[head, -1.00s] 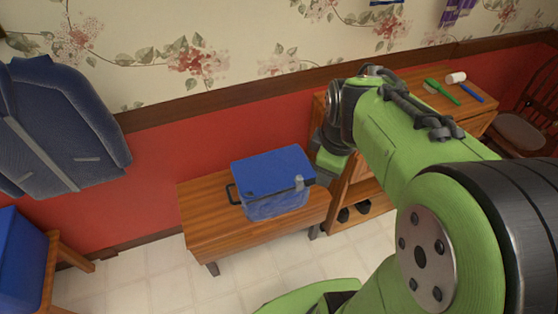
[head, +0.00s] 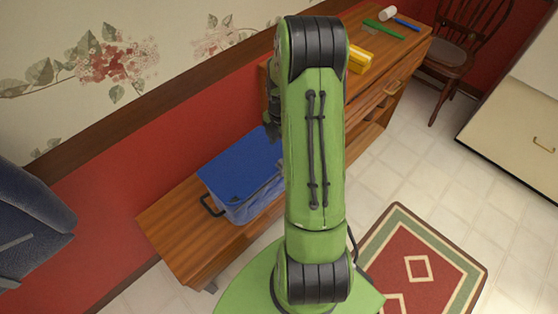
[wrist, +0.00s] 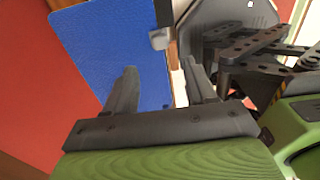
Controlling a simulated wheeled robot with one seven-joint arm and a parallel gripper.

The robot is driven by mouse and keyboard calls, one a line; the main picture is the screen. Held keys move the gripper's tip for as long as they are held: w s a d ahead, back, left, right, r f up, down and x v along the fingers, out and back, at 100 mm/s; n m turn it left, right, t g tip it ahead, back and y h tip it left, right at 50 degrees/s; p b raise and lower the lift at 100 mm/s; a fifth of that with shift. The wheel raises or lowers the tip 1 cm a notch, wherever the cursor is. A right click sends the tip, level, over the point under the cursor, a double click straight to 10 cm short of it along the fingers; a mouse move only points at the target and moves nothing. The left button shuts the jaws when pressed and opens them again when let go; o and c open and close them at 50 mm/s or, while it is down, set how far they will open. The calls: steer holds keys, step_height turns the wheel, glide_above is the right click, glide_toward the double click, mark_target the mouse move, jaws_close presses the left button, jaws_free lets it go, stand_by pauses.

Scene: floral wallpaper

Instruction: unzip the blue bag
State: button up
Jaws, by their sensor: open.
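The blue bag (head: 240,170) is box-shaped, with a flat blue top, paler sides and a dark handle at its left end. It sits on a low wooden bench (head: 165,225); my arm hides its right part in the head view. In the wrist view the bag's blue top (wrist: 115,50) fills the upper left, with a grey tab (wrist: 161,39) at its right edge. My gripper (wrist: 160,78) is open and empty, its fingertips pointing toward the bag's edge near the tab. I cannot tell whether they touch. In the head view the gripper is mostly hidden behind my arm.
A wooden cabinet (head: 395,75) stands right of the bench, with a yellow object (head: 359,59) and a green brush (head: 383,29) on top. A chair (head: 455,50), a rug (head: 420,265) and a pale cabinet (head: 520,120) are at right. A blue jacket (head: 30,225) hangs at left.

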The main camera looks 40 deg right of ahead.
mark_target(280, 162)
step_height(280, 162, down, 9)
steer(key=shift+r+b, duration=0.1)
steer(key=shift+b, duration=1)
steer(key=c, duration=0.9)
steer(key=shift+a, duration=0.35)
steer(key=shift+c, duration=0.2)
steer(key=a, duration=0.6)
steer(key=a+b, duration=0.1)
steer(key=a, duration=1.2)
steer(key=shift+s+a+b, duration=0.3)
steer(key=shift+b, duration=0.1)
steer(key=o, duration=0.9)
steer(key=shift+o, duration=0.2)
